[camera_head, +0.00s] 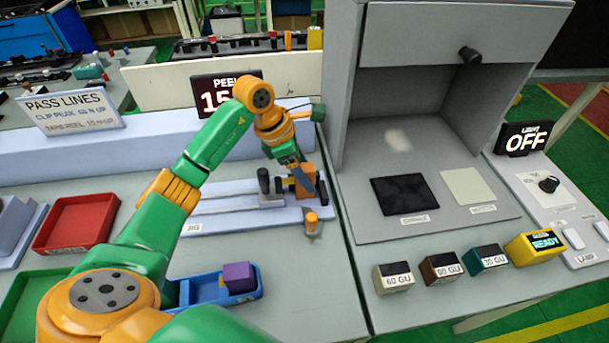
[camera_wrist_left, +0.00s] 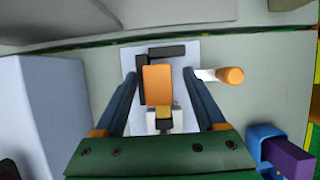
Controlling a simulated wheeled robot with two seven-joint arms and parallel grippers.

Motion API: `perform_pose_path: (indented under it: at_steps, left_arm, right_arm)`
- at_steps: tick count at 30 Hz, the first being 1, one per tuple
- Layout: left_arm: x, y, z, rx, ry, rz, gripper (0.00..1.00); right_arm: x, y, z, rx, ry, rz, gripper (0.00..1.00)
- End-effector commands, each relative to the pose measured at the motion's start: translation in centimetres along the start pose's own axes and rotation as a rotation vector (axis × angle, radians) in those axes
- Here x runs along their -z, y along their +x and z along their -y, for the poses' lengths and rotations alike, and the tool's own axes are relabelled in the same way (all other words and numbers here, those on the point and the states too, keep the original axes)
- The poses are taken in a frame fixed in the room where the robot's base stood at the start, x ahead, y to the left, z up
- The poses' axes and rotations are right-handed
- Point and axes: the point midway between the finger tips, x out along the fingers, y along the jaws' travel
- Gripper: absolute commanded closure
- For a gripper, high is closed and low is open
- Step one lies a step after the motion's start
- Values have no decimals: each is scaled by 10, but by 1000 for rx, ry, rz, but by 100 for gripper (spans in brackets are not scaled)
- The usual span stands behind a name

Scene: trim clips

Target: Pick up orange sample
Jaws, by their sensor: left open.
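An orange block (camera_head: 303,184), which matches the orange sample, sits at the right end of the pale jig (camera_head: 215,222). In the left wrist view the orange block (camera_wrist_left: 157,84) lies between the two fingers of my left gripper (camera_wrist_left: 160,76). The fingers are apart, with a gap on each side of the block. In the head view my left gripper (camera_head: 300,188) points down over the jig end and partly hides the block. An orange-capped cylinder (camera_head: 311,219) stands just in front; it also shows right of the fingers in the wrist view (camera_wrist_left: 230,75). My right gripper is not in view.
A blue tray (camera_head: 205,291) with a purple block (camera_head: 238,277) is nearer me. A red tray (camera_head: 77,222) lies left. A grey booth (camera_head: 460,226) stands right, with several small labelled blocks in front, including a brown one (camera_head: 441,268). A jig lever (camera_head: 264,182) is beside the gripper.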

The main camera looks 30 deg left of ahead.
Motion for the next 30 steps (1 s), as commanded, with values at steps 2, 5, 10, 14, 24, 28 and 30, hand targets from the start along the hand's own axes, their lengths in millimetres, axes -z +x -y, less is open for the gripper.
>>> perform_pose_path:
  at_steps: [2, 5, 10, 14, 24, 28, 30]
  left_arm:
    - [0, 2, 0, -1, 0, -1, 28]
    - [0, 2, 0, -1, 0, 0, 28]
    - [0, 1, 0, -1, 0, 0, 68]
    - [0, 1, 0, -1, 0, 0, 100]
    - [0, 0, 1, -2, 0, 2, 100]
    - [-6, -13, 3, -5, 1, 3, 100]
    - [-11, -25, 3, -6, 1, 4, 100]
  right_arm:
    - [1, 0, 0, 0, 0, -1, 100]
    - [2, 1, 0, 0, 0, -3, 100]
    - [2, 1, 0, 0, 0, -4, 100]
    - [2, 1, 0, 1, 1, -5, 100]
    - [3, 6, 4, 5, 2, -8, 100]
    - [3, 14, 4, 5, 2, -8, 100]
    - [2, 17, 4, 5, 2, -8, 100]
